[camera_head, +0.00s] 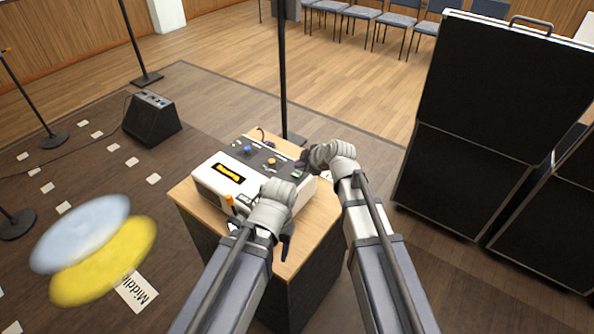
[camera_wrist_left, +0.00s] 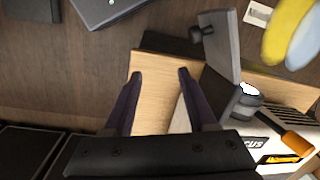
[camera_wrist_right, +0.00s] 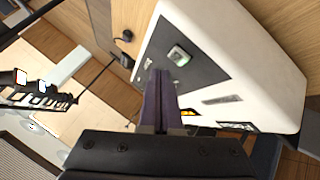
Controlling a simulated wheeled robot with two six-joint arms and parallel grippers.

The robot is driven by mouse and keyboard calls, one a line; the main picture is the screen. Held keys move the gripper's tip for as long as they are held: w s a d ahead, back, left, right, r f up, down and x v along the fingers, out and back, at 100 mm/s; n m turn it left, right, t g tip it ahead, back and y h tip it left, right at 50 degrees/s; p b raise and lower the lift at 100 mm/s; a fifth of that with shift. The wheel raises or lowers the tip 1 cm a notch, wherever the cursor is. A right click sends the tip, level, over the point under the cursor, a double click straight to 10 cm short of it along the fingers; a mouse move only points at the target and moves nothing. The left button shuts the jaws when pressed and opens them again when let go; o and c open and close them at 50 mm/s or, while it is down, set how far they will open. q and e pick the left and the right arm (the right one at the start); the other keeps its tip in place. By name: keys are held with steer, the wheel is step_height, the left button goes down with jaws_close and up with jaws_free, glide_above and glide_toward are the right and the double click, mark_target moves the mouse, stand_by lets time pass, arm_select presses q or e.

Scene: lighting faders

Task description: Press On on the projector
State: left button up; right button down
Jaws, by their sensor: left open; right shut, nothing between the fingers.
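The projector (camera_head: 212,178) is a white box with a dark top panel, standing on a wooden-topped stand. Its panel carries a blue knob, an orange knob and a pale green button (camera_head: 297,175) near the right end. The right wrist view shows the projector (camera_wrist_right: 235,50) and the green button (camera_wrist_right: 178,55) close up; its lettering is unreadable. My right gripper (camera_head: 301,166) is shut and empty, its tips (camera_wrist_right: 160,72) just beside the button; I cannot tell whether they touch the panel. My left gripper (camera_head: 262,232) is open and empty at the projector's near side, its fingers (camera_wrist_left: 160,73) over bare wood.
Large black cases (camera_head: 485,100) stand at the right. A black floor monitor (camera_head: 152,118) sits at the left. Blurred blue and yellow discs (camera_head: 95,255) show in front left.

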mark_target(300, 175)
step_height(300, 175, up, 5)
steer(key=p, duration=0.4)
steer(key=shift+f, duration=0.1)
